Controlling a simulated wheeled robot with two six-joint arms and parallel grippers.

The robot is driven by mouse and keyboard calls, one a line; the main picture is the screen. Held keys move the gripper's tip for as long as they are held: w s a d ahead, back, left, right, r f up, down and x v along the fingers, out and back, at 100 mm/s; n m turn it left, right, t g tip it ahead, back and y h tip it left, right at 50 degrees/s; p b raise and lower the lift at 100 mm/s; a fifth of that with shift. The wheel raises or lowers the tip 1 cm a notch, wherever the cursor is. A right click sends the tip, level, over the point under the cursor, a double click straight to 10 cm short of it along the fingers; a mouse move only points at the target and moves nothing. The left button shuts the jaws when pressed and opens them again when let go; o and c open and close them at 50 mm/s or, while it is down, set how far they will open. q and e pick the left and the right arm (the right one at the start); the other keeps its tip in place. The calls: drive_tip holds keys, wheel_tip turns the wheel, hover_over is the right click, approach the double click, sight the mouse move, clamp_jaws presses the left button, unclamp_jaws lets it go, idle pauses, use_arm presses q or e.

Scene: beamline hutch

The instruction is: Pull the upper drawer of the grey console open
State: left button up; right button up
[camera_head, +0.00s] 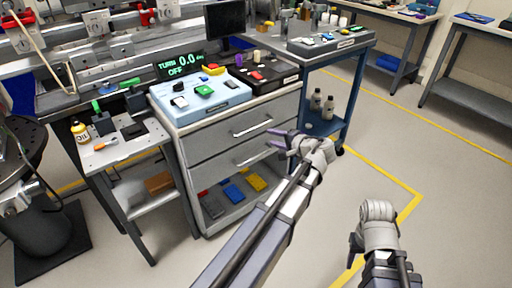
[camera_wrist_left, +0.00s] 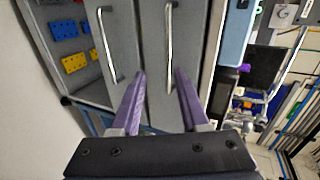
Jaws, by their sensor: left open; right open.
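The grey console (camera_head: 188,150) stands left of centre in the head view, with two drawers that look shut. The upper drawer (camera_head: 225,135) has a silver bar handle (camera_head: 253,127); the lower drawer has a similar handle (camera_head: 250,158). My left gripper (camera_head: 274,140) is open, in front of the console near the right end of the upper handle. In the left wrist view the console is turned sideways, and the upper handle (camera_wrist_left: 169,45) lines up between the open purple fingers (camera_wrist_left: 160,73); I cannot tell the gap in depth. My right gripper (camera_head: 354,244) is open and empty, over the floor.
On the console top are a light blue tray (camera_head: 222,104) and a black tray. An open shelf below the drawers holds yellow, blue and red pieces. A side table (camera_head: 120,150) stands left; a blue-framed cart (camera_head: 333,100) stands behind right. The floor at right is clear.

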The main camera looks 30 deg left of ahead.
sight(256, 128)
use_arm(q)
drive_tip(key=shift+m+t+y, duration=0.3)
drive_tip(key=shift+m+y, duration=0.1)
drive_tip(key=shift+y, duration=0.5)
drive_tip(key=shift+w+d+f+b+x, duration=0.15)
drive_tip(key=shift+b+x, duration=0.7)
drive_tip(key=shift+x, duration=1.2)
drive_tip(key=shift+w+f+b+x, duration=0.15)
drive_tip(key=shift+b+x, duration=0.65)
drive_tip(key=shift+x, duration=1.25)
drive_tip(key=shift+w+d+r+b+x, duration=0.15)
drive_tip(key=shift+b+x, duration=0.7)
drive_tip(key=shift+x, duration=1.2)
use_arm(e)
wheel_tip(256, 128, down, 7)
use_arm(q)
drive_tip(key=shift+f, duration=0.1)
clamp_jaws()
